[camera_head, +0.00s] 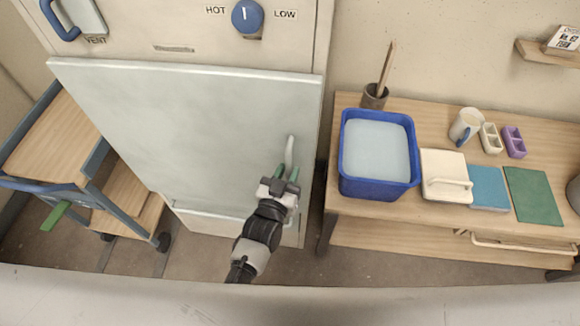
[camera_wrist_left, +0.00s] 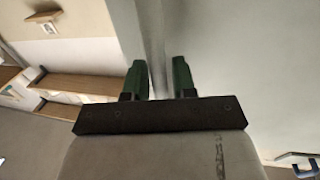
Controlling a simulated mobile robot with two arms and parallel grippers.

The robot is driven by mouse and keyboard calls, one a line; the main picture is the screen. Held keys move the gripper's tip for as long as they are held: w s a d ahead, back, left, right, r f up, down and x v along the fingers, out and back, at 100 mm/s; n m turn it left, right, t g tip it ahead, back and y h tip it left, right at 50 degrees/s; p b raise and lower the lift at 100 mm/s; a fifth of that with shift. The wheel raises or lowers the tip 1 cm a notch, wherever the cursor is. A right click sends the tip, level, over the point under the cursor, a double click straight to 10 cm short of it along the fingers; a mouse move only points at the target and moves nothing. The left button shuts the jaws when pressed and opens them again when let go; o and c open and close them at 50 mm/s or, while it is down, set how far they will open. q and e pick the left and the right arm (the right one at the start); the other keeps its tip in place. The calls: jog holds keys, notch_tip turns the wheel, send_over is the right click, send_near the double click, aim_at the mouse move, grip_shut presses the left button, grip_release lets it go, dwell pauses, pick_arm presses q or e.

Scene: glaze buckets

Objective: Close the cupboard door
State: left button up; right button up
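The cupboard door (camera_head: 180,120) is a broad pale grey panel across the cupboard (camera_head: 130,28) front in the head view. My left gripper (camera_head: 286,175) is at the lower part of this handle. In the left wrist view, the green fingers (camera_wrist_left: 160,80) are close together with a pale upright bar between them, which looks like the handle. Finger contact is partly hidden. My right gripper is not in view.
Right of the cupboard stands a wooden table (camera_head: 440,112) with a blue bucket (camera_head: 345,170), a mug (camera_head: 466,124) and tiles. A wooden cart (camera_head: 60,135) stands close on the left. Some floor (camera_head: 200,250) is clear below the door.

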pick_arm(q)
jog(key=b+v, duration=0.1)
jog(key=v, duration=0.8)
jog(key=shift+s+r, duration=0.2)
jog(key=shift+f, duration=0.15)
jog(key=s+a+f+g+y, duration=0.1)
jog(key=s+a+f+g, duration=0.15)
jog(key=f, duration=0.65)
jog(key=s+a+f+g+y, duration=0.1)
jog(key=s+a+f+g, duration=0.2)
jog(key=f, duration=0.5)
jog(key=s+a+f+g+y, duration=0.1)
jog(key=s+f+g, duration=0.3)
jog(key=f, duration=0.5)
jog(key=s+a+f+g+y, duration=0.1)
jog(key=s+a+f+g, duration=0.1)
jog(key=s+a+f, duration=0.2)
jog(key=s+a+f+g, duration=0.2)
jog(key=s+a+f, duration=0.2)
jog(key=s, duration=0.6)
jog(key=s+a+f+n+g+y, duration=0.1)
jog(key=s+a+f, duration=0.3)
jog(key=s, duration=0.4)
jog(key=shift+a+f+g+y, duration=0.2)
jog(key=shift+f+g+y, duration=0.1)
jog(key=shift+f+g, duration=0.55)
